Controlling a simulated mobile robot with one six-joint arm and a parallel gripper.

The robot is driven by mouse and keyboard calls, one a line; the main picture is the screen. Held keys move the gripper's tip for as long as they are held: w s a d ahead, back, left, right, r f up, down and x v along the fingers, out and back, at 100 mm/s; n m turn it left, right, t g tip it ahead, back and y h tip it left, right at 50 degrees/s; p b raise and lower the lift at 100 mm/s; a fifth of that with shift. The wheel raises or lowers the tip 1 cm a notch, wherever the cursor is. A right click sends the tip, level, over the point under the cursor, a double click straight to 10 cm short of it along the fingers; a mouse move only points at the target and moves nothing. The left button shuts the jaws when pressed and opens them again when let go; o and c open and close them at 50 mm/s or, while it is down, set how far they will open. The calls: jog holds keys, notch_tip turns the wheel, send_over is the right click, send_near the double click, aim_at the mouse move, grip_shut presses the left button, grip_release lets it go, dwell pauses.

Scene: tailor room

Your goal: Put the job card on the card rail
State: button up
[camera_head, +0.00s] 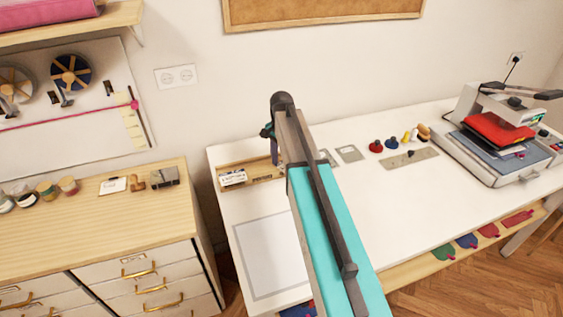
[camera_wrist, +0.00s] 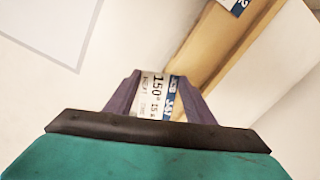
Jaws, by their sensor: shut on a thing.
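My gripper (camera_wrist: 160,84) is shut on the job card (camera_wrist: 157,100), a small white card with blue along one side and print reading "150°" and "15 s". The card sits between the two dark purple fingers, over or near the table beside the wooden card rail (camera_wrist: 205,62). Whether the card touches the rail is not clear. In the head view the card rail (camera_head: 264,167) lies at the table's back left. My arm hides the held card there, and only part of my gripper (camera_head: 274,150) shows.
Another white card (camera_head: 233,178) stands at the rail's left end; its edge also shows in the wrist view (camera_wrist: 236,5). A pale rectangle (camera_head: 268,262) lies on the white table (camera_head: 400,200). Small coloured items (camera_head: 376,146) and a heat press (camera_head: 500,140) are farther right.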

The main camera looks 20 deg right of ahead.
aim_at(282, 168)
jog(key=shift+f, duration=0.15)
jog(key=o, duration=1)
jog(key=shift+s, duration=0.2)
jog(key=shift+w+a, duration=0.1)
jog(key=shift+w+r, duration=0.3)
jog(key=shift+r, duration=0.1)
jog(key=shift+s+r+b, duration=0.15)
jog(key=shift+r+b, duration=0.65)
jog(key=shift+r, duration=2.15)
jog(key=shift+s+r+b, duration=0.1)
jog(key=shift+r+b, duration=0.7)
jog(key=shift+r, duration=2.15)
